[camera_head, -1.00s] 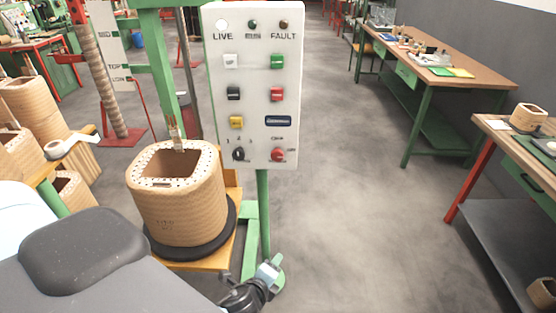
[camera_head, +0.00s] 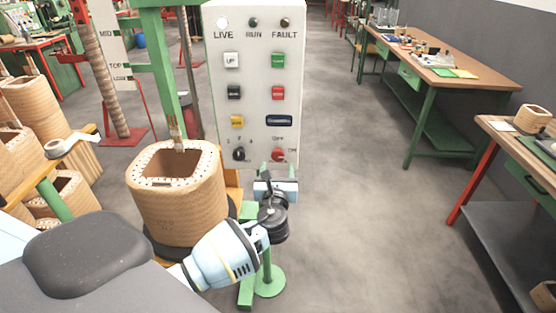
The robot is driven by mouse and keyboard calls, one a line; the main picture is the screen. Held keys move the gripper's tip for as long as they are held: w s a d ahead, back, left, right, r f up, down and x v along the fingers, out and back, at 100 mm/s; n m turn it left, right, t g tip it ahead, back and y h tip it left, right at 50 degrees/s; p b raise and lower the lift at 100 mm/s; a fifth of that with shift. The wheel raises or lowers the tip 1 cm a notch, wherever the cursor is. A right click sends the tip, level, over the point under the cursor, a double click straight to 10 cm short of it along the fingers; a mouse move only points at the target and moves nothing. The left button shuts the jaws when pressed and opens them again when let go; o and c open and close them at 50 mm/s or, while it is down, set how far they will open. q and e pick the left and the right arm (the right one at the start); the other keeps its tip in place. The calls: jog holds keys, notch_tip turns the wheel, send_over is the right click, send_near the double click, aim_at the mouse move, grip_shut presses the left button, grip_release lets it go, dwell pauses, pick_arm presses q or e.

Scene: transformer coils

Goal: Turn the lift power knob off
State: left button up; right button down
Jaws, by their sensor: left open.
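The lift control panel (camera_head: 256,120) is a pale upright box on a green post, with LIVE, RUN and FAULT lamps at its top. The white LIVE lamp (camera_head: 222,22) looks bright. The red power knob (camera_head: 278,154) is at the panel's lower right, with small lettering around it; its exact setting is too small to tell. A black selector knob (camera_head: 239,154) is to its left. My left gripper (camera_head: 274,172) is just below the red knob, pointing up at the panel's lower edge. It is open and empty. My right gripper is not in view.
A wound coil (camera_head: 178,205) stands on a black round base left of the post. More coils (camera_head: 35,110) stand at the far left. Workbenches (camera_head: 440,65) line the right side. The grey floor between panel and benches is clear.

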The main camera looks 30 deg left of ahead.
aim_at(278, 156)
pick_arm(q)
jog(key=x, duration=0.4)
jog(key=shift+f, duration=0.15)
jog(key=shift+w+a+b, duration=0.3)
jog(key=shift+w, duration=0.2)
jog(key=shift+c, duration=0.5)
jog(key=c, duration=0.9)
